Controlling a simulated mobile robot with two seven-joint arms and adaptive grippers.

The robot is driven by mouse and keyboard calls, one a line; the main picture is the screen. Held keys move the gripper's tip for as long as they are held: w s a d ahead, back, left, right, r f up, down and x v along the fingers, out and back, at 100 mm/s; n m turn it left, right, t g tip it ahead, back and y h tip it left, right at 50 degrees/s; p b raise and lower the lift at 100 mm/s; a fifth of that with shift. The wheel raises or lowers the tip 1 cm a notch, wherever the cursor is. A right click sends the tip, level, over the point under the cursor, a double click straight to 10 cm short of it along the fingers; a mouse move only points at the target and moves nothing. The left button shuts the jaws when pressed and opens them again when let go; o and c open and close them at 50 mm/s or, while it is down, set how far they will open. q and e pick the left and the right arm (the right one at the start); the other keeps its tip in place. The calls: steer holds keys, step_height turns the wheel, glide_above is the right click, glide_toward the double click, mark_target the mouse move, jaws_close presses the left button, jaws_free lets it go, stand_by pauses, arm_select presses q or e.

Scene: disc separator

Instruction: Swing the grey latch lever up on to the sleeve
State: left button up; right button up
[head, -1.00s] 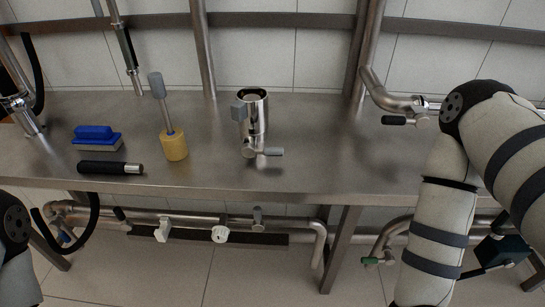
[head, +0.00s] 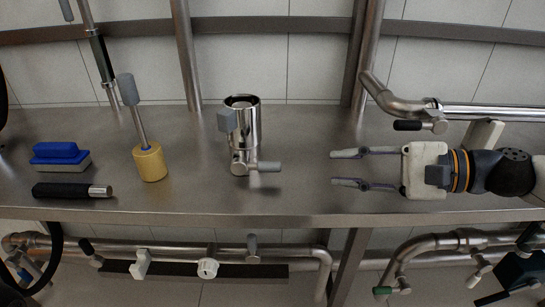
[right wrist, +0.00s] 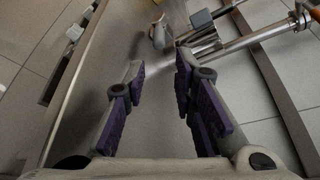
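A polished steel cylindrical sleeve (head: 246,122) stands upright on the steel bench, with a grey block (head: 227,121) on its left side. Low at its front, the grey latch lever (head: 267,166) sticks out level to the right. My right gripper (head: 338,168) is right of the lever, well apart from it, with its fingers pointing left. It is open and empty. My left gripper is not in view.
A yellow-based tool with a grey handle (head: 149,162), a blue brush (head: 61,155) and a black-handled tool (head: 70,190) are on the bench at left. A wall pipe (head: 390,100) with a black-handled valve is behind my right gripper. The bench between gripper and lever is clear.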

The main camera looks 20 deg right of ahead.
mark_target(279, 166)
steer(key=b+x, duration=0.2)
steer(key=x, duration=0.1)
steer(key=f+b+x, duration=0.1)
steer(key=x, duration=0.1)
steer(key=shift+s+r, duration=0.1)
steer(key=shift+s, duration=0.2)
steer(key=b+x, duration=0.1)
steer(key=x, duration=0.3)
steer(key=b+x, duration=0.1)
steer(key=x, duration=0.1)
steer(key=shift+w+a+r+b, duration=0.2)
steer(key=shift+b, duration=0.1)
steer(key=shift+w+a+r, duration=0.1)
steer(key=shift+w+a, duration=0.1)
steer(key=shift+a, duration=0.05)
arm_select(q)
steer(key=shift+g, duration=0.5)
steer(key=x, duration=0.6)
arm_select(e)
jaws_close()
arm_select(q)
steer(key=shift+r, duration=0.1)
